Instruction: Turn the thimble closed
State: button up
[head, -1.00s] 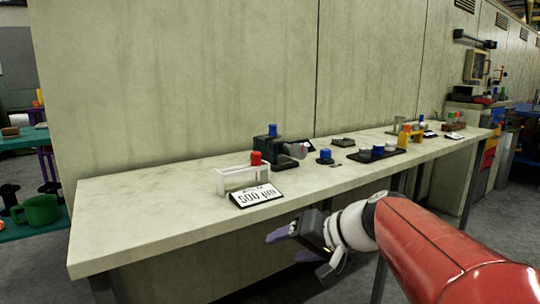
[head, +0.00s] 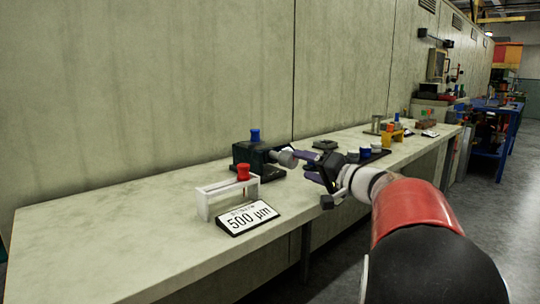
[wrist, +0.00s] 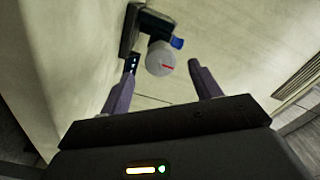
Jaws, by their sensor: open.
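The thimble (head: 287,158) is a grey cylinder sticking out to the right from a dark block (head: 258,158) with a blue knob on top (head: 254,134). My gripper (head: 307,168) is open, just right of the thimble's end and facing it. In the wrist view the thimble (wrist: 160,58) shows end-on with a red line on its pale face. There it appears between the two spread fingers, with clear gaps on both sides; the fingers do not appear to touch it. I cannot tell how far it is turned.
A white frame (head: 204,205) with a red knob (head: 243,172) stands left of the block, with a "500 µm" sign (head: 247,217) in front. A dark flat piece (head: 325,145) and blue-topped parts (head: 365,153) lie beyond my gripper. The bench's left end (head: 100,225) is clear.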

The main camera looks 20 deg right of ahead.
aim_at(285, 158)
jog(key=shift+w+a+r, duration=0.1)
jog(key=shift+w+r, duration=0.05)
jog(key=shift+w, duration=0.65)
jog(key=p+x, duration=0.1)
jog(key=x, duration=0.5)
jog(key=shift+w+a+p, duration=0.15)
jog(key=shift+w+p, duration=0.25)
jog(key=shift+c, duration=0.3)
jog(key=c, duration=0.9)
